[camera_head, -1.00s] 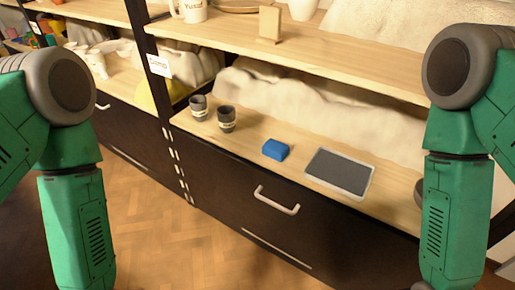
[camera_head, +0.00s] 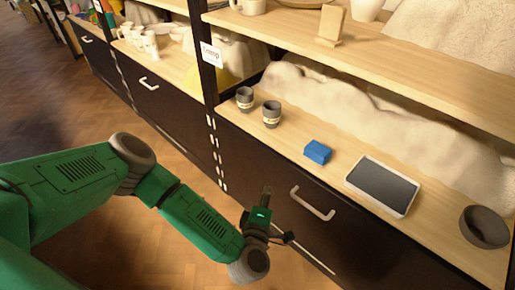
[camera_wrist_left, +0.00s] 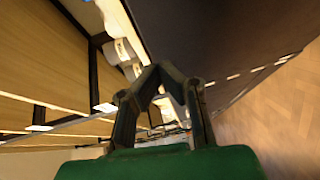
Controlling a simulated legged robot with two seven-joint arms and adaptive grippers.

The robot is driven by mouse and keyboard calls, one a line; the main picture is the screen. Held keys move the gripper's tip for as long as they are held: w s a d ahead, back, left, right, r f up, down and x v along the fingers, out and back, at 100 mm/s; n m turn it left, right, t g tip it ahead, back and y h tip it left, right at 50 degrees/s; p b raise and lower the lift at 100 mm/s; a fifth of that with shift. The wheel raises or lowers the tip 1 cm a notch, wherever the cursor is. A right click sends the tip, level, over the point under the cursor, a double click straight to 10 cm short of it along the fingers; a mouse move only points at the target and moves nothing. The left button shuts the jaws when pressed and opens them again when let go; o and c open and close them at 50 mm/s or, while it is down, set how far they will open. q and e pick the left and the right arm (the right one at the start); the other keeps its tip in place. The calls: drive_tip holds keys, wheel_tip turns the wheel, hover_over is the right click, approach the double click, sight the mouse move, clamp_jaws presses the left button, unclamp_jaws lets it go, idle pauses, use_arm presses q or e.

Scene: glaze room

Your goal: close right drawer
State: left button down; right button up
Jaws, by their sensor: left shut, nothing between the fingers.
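The right drawer (camera_head: 350,235) has a dark front with a pale bar handle (camera_head: 312,203), below the wooden counter in the head view. Its front looks close to flush with the counter edge; I cannot tell whether a small gap remains. My left gripper (camera_head: 267,192) is just left of the handle, in front of the dark front, apart from the handle in the picture. Contact with the front cannot be told. In the left wrist view its fingers (camera_wrist_left: 160,72) meet at the tips, shut and empty, with a dark front (camera_wrist_left: 220,35) beyond. My right gripper is out of view.
On the counter (camera_head: 285,152) stand two dark cups (camera_head: 271,114), a blue block (camera_head: 318,152), a grey tablet-like panel (camera_head: 383,186) and a dark bowl (camera_head: 485,227). Another drawer with a handle (camera_head: 149,84) is further left. The wooden floor (camera_head: 70,100) at left is clear.

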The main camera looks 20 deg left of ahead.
sight(259, 146)
use_arm(q)
drive_tip(key=a+n+y, duration=0.4)
drive_tip(key=a, duration=0.4)
drive_tip(key=d+b+x, duration=0.1)
drive_tip(key=x, duration=0.3)
drive_tip(key=b+x, duration=0.2)
drive_tip(key=x, duration=0.2)
drive_tip(key=w+d+b+x, duration=0.1)
drive_tip(key=x, duration=0.3)
drive_tip(key=shift+w+d+r, duration=0.15)
drive_tip(key=shift+w+d, duration=0.05)
drive_tip(key=shift+w, duration=0.1)
drive_tip(key=shift+w+d+r+b, duration=0.2)
drive_tip(key=shift+w+d+b, duration=0.1)
drive_tip(key=shift+w+b, duration=0.1)
drive_tip(key=shift+w, duration=0.2)
drive_tip(key=shift+w+d, duration=0.2)
drive_tip(key=shift+w, duration=0.6)
drive_tip(key=shift+d+r, duration=0.1)
drive_tip(key=shift+d, duration=0.05)
